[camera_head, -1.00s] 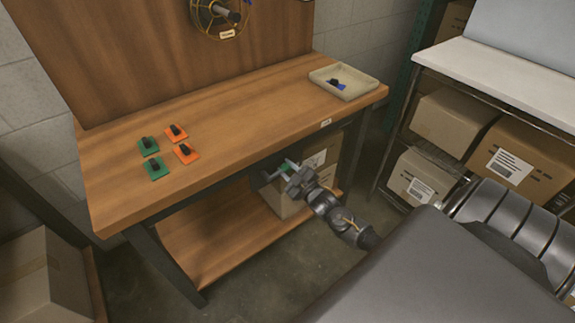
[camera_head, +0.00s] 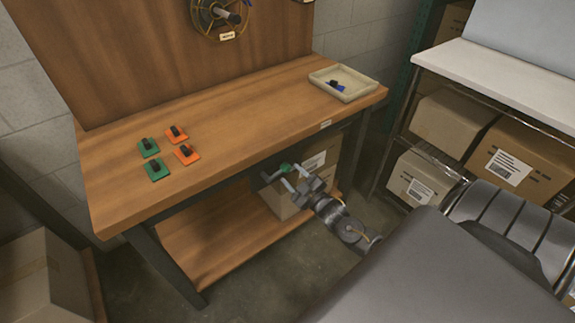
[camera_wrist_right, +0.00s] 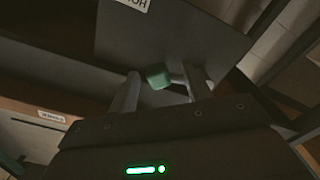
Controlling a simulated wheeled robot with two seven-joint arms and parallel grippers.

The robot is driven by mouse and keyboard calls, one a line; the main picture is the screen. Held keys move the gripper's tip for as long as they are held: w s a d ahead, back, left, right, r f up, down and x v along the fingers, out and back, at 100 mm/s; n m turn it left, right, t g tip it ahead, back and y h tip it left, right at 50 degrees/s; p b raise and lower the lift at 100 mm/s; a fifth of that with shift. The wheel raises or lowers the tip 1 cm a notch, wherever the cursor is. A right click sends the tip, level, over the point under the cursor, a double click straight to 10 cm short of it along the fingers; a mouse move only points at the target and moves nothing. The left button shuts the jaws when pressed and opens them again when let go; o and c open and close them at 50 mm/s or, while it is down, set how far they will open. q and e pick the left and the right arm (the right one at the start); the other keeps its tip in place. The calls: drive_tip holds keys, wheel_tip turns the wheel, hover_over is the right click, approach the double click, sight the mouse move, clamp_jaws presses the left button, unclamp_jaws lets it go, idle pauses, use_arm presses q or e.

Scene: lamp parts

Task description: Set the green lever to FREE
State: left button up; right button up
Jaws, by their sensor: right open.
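The green lever (camera_head: 284,168) shows as a small green knob under the front edge of the workbench, partly hidden by my right gripper. In the right wrist view its green knob (camera_wrist_right: 158,76) is between my two fingers, in front of a dark plate with a partly cut-off, upside-down label. My right gripper (camera_head: 276,177) is open, its fingers on either side of the knob; I cannot tell whether they touch it. The lever's mounting is hidden and its setting cannot be read. My left gripper is not in view.
The wooden workbench (camera_head: 240,120) bears green and orange blocks (camera_head: 167,152) at left and a beige tray (camera_head: 365,86) with small dark and blue parts at right. A cable reel (camera_head: 219,17) is on the back panel. Cardboard boxes (camera_head: 517,160) fill the rack at right.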

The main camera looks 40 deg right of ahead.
drive_tip(key=s, duration=0.6)
drive_tip(key=shift+s, duration=0.35)
drive_tip(key=shift+a, duration=0.1)
